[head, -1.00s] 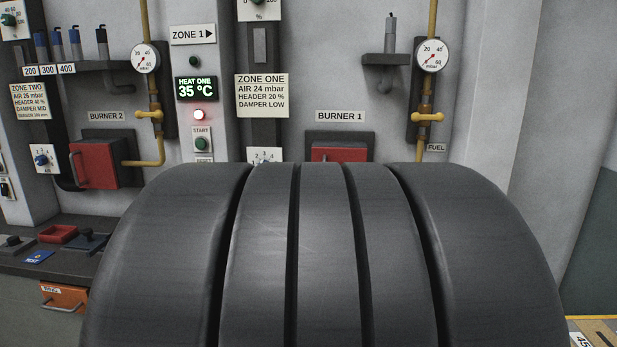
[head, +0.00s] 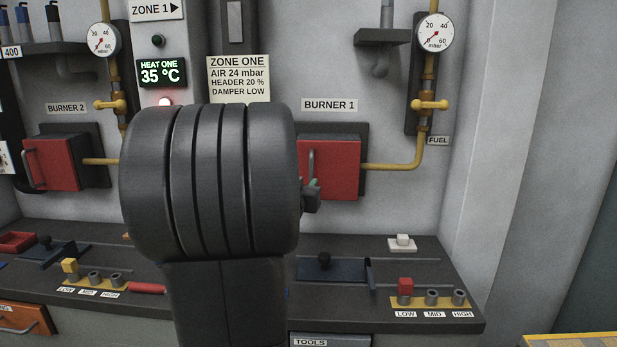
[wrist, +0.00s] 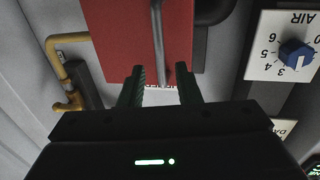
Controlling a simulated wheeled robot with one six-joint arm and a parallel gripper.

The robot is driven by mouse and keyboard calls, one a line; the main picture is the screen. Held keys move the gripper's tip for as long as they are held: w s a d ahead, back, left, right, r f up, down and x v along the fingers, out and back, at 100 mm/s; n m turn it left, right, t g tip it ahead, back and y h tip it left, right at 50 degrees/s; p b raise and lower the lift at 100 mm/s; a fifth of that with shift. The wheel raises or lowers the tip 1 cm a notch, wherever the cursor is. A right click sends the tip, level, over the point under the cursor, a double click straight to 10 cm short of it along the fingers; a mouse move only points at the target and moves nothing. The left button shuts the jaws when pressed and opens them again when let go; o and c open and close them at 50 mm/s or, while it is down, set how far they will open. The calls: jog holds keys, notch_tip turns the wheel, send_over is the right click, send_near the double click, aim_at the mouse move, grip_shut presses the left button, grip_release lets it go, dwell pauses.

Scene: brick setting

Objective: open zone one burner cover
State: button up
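The zone one burner cover (head: 340,168) is a red box front under the BURNER 1 label in the head view, and it looks shut. Its grey upright handle (head: 311,165) is on its left side. My gripper (head: 313,186) is at the handle's lower part, mostly hidden behind my dark arm. In the wrist view the red cover (wrist: 115,30) fills the top and the handle (wrist: 157,40) runs down between the two fingers. My gripper (wrist: 161,88) is open there, with a gap on either side of the handle.
A yellow fuel pipe (head: 395,166) runs from the cover's right to a valve (head: 430,105) and gauge (head: 434,33). A bench (head: 350,315) below carries sliders and a red peg (head: 405,285). An AIR dial (wrist: 296,55) is close in the wrist view. The red burner 2 cover (head: 55,164) is at left.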

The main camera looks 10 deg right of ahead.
aim_at(311, 176)
jog(key=x, duration=0.7)
jog(key=shift+w+d, duration=0.1)
jog(key=shift+c, duration=0.4)
grip_shut()
